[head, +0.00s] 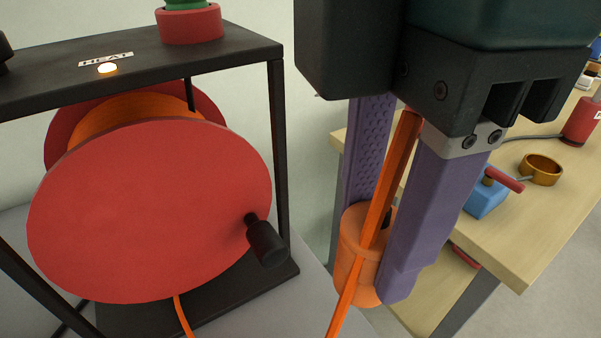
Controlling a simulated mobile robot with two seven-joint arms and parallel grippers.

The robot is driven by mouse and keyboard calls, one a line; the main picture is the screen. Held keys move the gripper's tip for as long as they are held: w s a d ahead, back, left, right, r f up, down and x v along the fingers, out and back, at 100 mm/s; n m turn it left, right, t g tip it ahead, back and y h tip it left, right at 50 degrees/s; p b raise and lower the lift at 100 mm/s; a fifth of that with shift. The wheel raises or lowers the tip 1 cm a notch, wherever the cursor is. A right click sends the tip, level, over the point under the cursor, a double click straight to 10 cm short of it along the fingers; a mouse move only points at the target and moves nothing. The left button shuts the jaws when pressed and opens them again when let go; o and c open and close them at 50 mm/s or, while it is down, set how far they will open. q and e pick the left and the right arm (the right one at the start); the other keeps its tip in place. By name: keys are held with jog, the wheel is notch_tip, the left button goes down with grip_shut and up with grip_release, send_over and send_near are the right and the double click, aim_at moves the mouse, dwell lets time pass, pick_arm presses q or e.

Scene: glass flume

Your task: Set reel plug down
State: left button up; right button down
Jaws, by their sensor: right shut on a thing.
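The reel plug (347,262) is a short orange cylinder between the purple fingers of my right gripper (376,250). The gripper is shut on it and points down. An orange cable (390,180) runs down between the fingers, across the front of the plug, and out at the bottom edge. What lies directly under the plug is partly hidden, and I see no surface touching it. The cable reel (150,215) has red discs and a black crank knob, and stands at the left in a black frame (278,150). My left gripper is not in view.
The frame's top carries a HEAT label, a glowing lamp (107,68) and a red and green fitting (188,22). At right, a wooden table (540,215) holds a blue block (487,203), a brass ring (541,168) and a red cylinder (580,122). Grey surface lies around the reel.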

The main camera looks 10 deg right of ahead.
pick_arm(q)
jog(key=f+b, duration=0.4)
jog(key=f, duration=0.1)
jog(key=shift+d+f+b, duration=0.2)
jog(key=shift+b, duration=0.2)
pick_arm(e)
notch_tip(320, 180, down, 19)
jog(key=shift+d+r, duration=0.1)
jog(key=shift+f, duration=0.2)
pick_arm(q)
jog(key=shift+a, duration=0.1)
pick_arm(e)
jog(key=shift+c, duration=1.9)
grip_release()
